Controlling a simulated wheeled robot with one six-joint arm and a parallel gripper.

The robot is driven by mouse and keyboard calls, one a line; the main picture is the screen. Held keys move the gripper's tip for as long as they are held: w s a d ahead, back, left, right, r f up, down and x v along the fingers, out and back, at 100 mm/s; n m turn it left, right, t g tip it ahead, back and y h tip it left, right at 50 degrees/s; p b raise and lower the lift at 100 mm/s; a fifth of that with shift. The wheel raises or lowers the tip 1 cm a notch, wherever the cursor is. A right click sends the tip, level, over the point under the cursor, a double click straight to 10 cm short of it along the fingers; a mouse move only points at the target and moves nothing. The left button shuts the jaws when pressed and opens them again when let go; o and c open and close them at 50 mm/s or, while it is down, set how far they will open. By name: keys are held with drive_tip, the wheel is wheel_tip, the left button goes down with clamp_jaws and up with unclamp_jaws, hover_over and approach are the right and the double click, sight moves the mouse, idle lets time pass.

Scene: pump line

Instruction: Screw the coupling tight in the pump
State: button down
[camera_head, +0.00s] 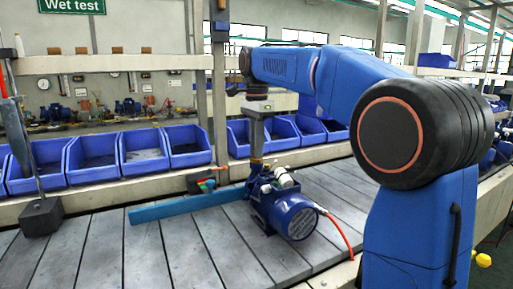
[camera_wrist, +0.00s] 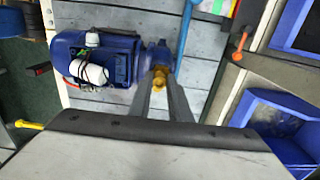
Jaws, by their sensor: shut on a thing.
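The blue pump (camera_head: 284,207) with its motor lies on the slatted bench in the head view. In the wrist view the pump (camera_wrist: 100,58) lies left of centre, with two white caps on it. The brass-coloured coupling (camera_wrist: 160,74) shows at the pump's end, between my fingertips. My gripper (camera_head: 256,157) points straight down over the pump's left end. In the wrist view my gripper (camera_wrist: 161,84) is shut on the coupling. The coupling's lower part and its thread are hidden, so I cannot tell how deep it sits in the pump.
A long blue bar (camera_head: 185,207) lies on the bench left of the pump. Blue bins (camera_head: 93,157) line the back. A dark block with a post (camera_head: 41,216) stands at the left. A red hose (camera_head: 341,233) runs from the motor. The bench's front left is clear.

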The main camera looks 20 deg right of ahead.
drive_tip(key=shift+m, duration=1.7)
drive_tip(key=shift+m, duration=1.7)
drive_tip(key=c, duration=1.7)
unclamp_jaws()
drive_tip(key=shift+n, duration=1.7)
